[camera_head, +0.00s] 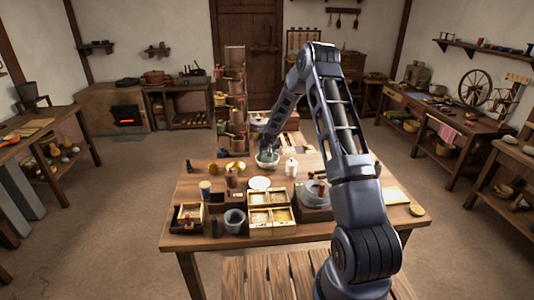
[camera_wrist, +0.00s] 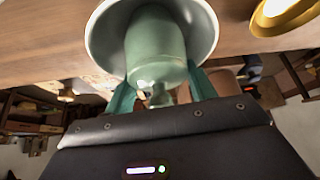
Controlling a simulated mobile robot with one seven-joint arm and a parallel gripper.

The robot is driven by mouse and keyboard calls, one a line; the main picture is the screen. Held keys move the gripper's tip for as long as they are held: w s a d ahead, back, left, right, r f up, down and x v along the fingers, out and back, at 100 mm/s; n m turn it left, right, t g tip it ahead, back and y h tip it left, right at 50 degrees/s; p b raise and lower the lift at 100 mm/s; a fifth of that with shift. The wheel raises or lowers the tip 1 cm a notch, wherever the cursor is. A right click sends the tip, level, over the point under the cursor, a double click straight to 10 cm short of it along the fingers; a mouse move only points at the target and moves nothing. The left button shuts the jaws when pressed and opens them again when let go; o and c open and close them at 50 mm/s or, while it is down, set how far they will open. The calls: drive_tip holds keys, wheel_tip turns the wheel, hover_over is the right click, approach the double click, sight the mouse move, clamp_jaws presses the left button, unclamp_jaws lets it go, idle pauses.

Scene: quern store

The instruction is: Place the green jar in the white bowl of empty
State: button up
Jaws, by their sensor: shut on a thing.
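The green jar (camera_wrist: 157,45) is between the two teal fingers of my gripper (camera_wrist: 161,88), which is shut on it. In the wrist view the jar's body lies within the outline of the white bowl (camera_wrist: 101,38), whose rim curves around it. I cannot tell whether the jar touches the bowl's inside. In the head view the bowl (camera_head: 267,163) stands toward the back of the middle table, and my gripper (camera_head: 267,149) reaches down over it. The jar is hard to make out there.
On the table (camera_head: 187,190), yellow pieces (camera_head: 235,166) stand left of the bowl and a white container (camera_head: 291,167) right. A white plate (camera_head: 260,183) and a compartment box (camera_head: 270,214) lie nearer. A tall rack (camera_head: 235,100) rises behind, to the left.

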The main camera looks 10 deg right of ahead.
drive_tip(key=shift+f, duration=0.1)
drive_tip(key=o, duration=1.3)
drive_tip(key=shift+o, duration=0.2)
